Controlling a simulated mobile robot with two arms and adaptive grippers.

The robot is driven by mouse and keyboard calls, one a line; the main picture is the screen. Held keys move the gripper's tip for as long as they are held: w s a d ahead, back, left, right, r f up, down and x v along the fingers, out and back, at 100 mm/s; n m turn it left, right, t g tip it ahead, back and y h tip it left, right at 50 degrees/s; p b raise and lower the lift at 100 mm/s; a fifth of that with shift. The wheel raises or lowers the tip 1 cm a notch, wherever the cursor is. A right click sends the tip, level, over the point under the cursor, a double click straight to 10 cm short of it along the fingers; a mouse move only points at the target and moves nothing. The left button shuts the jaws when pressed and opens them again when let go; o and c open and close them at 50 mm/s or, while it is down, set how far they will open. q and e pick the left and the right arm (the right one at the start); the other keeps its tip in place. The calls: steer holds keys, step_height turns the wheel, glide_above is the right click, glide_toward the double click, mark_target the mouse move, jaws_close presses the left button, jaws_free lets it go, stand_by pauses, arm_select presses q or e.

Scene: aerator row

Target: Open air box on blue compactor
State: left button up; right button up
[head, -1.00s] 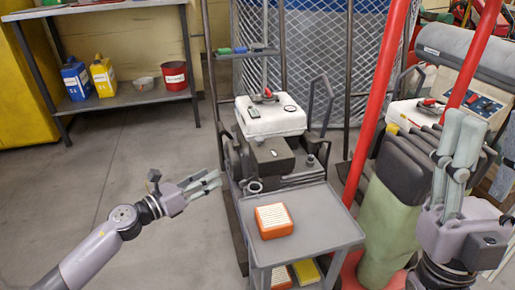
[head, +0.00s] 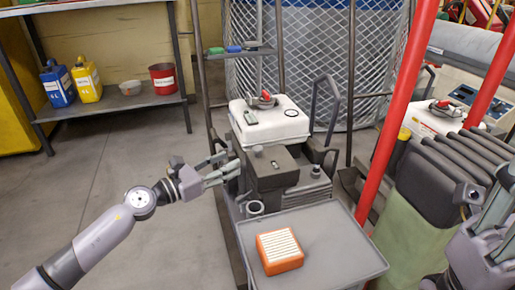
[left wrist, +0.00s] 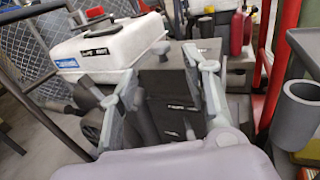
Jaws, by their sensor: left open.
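The machine in the middle of the head view has a white tank (head: 268,122) with a red cap on top. A dark grey box (head: 272,172) with a small latch on its lid sits on the front of this machine. The lid looks shut. The machine's body shows grey and black, not clearly blue. My left gripper (head: 232,165) is open at the left side of the dark box. In the left wrist view a dark box face with a small label (left wrist: 172,95) shows between the spread fingers; I cannot tell if they touch it. My right gripper (head: 492,215) is partly cut off at the right edge.
A grey cart top (head: 335,235) with an orange pleated filter (head: 280,250) stands in front of the machine. A red post (head: 400,105) and a second machine with a green body (head: 432,215) stand at the right. Open floor (head: 90,160) lies at the left.

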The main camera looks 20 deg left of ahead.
mark_target(254, 150)
arm_select(q)
steer(key=x, duration=1.1)
steer(key=shift+w+d+b, duration=0.15)
steer(key=shift+w+b, duration=0.05)
steer(key=shift+b, duration=0.1)
steer(key=shift+c, duration=0.5)
jaws_close()
